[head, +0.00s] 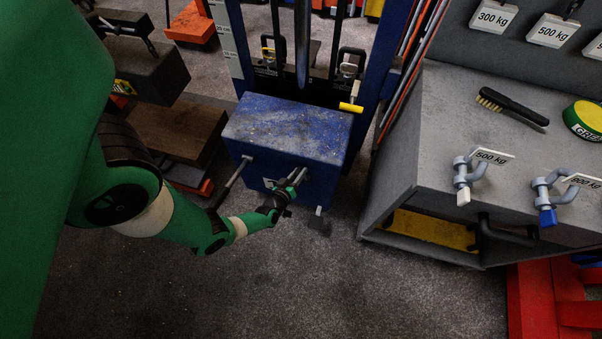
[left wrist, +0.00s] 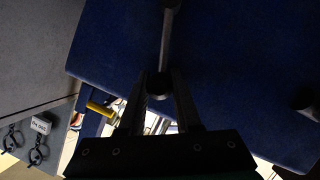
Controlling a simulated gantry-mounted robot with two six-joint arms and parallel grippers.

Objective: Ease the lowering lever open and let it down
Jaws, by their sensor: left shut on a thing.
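The blue jack housing (head: 285,135) stands upright in the middle of the head view, its top scuffed. My left gripper (head: 293,184) reaches its front face from the left. In the left wrist view my left gripper (left wrist: 160,90) is shut on the dark knob (left wrist: 159,83) of a thin grey lever (left wrist: 167,40), which runs up along the blue face (left wrist: 225,70). This looks like the lowering lever; in the head view the gripper mostly covers it. My right gripper is in neither view.
A grey bar handle (head: 232,180) sticks out left of the gripper. A yellow-gripped handle (head: 350,107) is at the housing's right. A grey cabinet (head: 400,150) with a brush (head: 512,106) and valve handles stands right. The floor (head: 300,285) in front is clear.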

